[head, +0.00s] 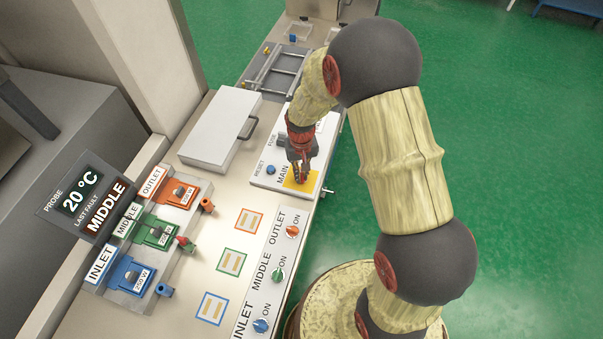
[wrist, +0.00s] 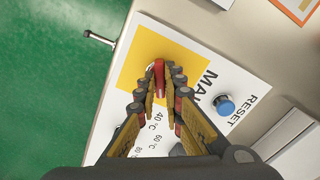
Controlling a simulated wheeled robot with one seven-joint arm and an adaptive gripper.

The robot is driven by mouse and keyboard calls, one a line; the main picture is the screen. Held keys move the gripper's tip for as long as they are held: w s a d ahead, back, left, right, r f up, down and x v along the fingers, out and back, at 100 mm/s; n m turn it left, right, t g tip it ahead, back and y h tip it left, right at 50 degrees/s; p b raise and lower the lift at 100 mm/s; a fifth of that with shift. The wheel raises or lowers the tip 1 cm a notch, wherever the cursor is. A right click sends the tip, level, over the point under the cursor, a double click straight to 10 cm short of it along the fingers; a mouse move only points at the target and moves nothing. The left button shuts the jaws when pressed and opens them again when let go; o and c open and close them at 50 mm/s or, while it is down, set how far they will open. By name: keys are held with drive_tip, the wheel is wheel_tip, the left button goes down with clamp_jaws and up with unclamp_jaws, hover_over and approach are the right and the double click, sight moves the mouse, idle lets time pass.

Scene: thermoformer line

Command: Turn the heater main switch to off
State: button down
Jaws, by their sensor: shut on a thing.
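The heater main switch (wrist: 159,78) is a red handle on a yellow square plate (wrist: 135,62) beside the word MAIN. In the wrist view my gripper (wrist: 160,92) has its two fingers closed around the red handle, one on each side. In the head view my gripper (head: 299,176) reaches down onto the yellow plate (head: 301,181) on the white panel (head: 264,180). It hides most of the switch there. No OFF or ON marks by the switch are readable.
A blue RESET button (wrist: 224,104) sits close to the switch. A white box with a handle (head: 222,128) stands to the left. INLET, MIDDLE and OUTLET knobs (head: 277,275) are on a nearer panel. A probe display (head: 84,195) reads 20 °C and MIDDLE.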

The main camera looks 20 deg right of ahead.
drive_tip(key=shift+n, duration=1.3)
drive_tip(key=shift+n, duration=1.4)
drive_tip(key=shift+n, duration=2.8)
